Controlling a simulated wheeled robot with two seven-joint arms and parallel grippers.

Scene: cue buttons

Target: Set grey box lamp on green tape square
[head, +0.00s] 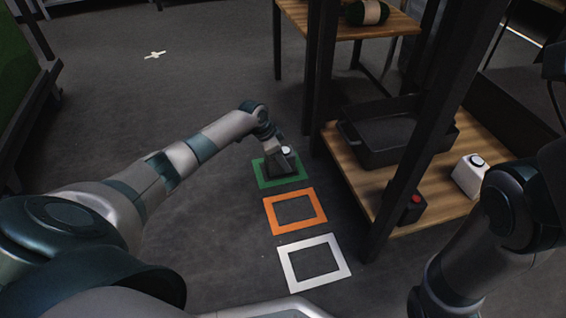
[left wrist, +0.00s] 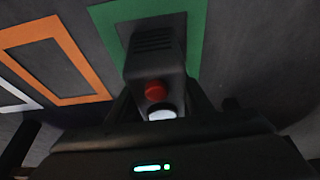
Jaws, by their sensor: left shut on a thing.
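In the left wrist view the box (left wrist: 152,62) has slots, a red button and a pale lamp. My left gripper (head: 276,152) is shut on it. The box is over the green tape square (head: 280,184) on the floor, which also shows in the left wrist view (left wrist: 190,30). I cannot tell whether the box touches the floor. My right arm is at the right of the head view, its gripper out of sight.
An orange tape square (head: 297,227) and a white one (head: 317,279) lie nearer, both empty. To the right, a wooden shelf (head: 440,217) with dark posts holds a black tray (head: 395,155), a white box (head: 468,178) and a dark box with a red button (head: 406,211). Floor at left is clear.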

